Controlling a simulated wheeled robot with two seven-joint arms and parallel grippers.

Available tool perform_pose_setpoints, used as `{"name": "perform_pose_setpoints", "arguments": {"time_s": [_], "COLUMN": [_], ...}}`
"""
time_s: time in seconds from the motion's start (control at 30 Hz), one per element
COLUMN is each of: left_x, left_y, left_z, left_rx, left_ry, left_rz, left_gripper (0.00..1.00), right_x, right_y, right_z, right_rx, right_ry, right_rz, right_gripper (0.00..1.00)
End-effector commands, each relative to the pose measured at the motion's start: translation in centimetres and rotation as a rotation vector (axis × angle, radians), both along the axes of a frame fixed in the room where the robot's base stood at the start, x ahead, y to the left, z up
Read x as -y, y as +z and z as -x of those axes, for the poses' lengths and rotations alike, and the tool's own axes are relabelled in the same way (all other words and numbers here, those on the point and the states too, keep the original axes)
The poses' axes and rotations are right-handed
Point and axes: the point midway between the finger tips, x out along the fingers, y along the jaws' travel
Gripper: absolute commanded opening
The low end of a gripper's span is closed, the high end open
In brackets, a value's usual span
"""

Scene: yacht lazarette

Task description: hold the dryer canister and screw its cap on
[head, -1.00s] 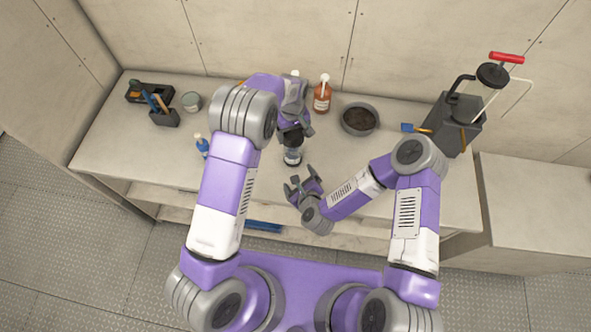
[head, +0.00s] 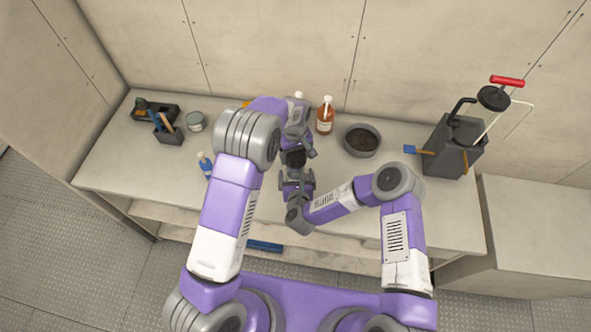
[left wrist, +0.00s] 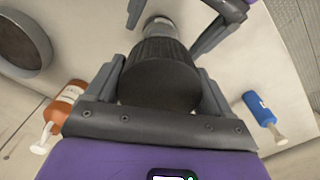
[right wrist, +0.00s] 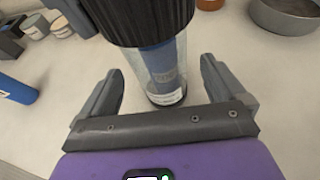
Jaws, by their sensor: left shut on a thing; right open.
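The black ribbed cap (left wrist: 160,82) is between the closed fingers of my left gripper (left wrist: 160,68), and it also shows at the top of the right wrist view (right wrist: 140,18). The clear dryer canister (right wrist: 166,84), with blue inside and a pale label low down, stands upright on the bench directly under the cap. I cannot tell whether the threads are engaged. My right gripper (right wrist: 161,68) is open, with one finger on each side of the canister's lower part and gaps visible. In the head view the arms hide the canister; my right gripper (head: 298,181) is just below my left (head: 296,157).
A blue bottle (head: 205,164) stands left of the canister. Behind are an orange-brown pump bottle (head: 325,116) and a grey bowl (head: 362,141). A tool holder (head: 167,134) and tin (head: 196,121) are at left; a dark pump tank (head: 450,150) is at right.

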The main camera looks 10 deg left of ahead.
Motion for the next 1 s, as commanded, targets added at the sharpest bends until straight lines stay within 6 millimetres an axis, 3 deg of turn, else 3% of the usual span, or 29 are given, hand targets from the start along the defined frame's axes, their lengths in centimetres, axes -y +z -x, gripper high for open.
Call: {"name": "perform_pose_setpoints", "arguments": {"time_s": [0.3, 0.7, 1.0], "left_x": [0.0, 0.0, 0.0], "left_y": [0.0, 0.0, 0.0], "left_z": [0.0, 0.0, 0.0], "left_rx": [0.000, 0.000, 0.000], "left_ry": [0.000, 0.000, 0.000], "left_rz": [0.000, 0.000, 0.000], "left_gripper": [0.53, 0.53, 0.53], "right_x": [-0.8, -0.9, -0.9], "right_y": [-1.4, -1.6, -1.6], "right_z": [-3.2, -3.6, -3.6], "right_rx": [0.000, -0.002, -0.001], "right_ry": [0.001, 0.001, 0.001], "right_rz": [0.002, 0.001, 0.001], "right_gripper": [0.97, 0.95, 0.49]}}
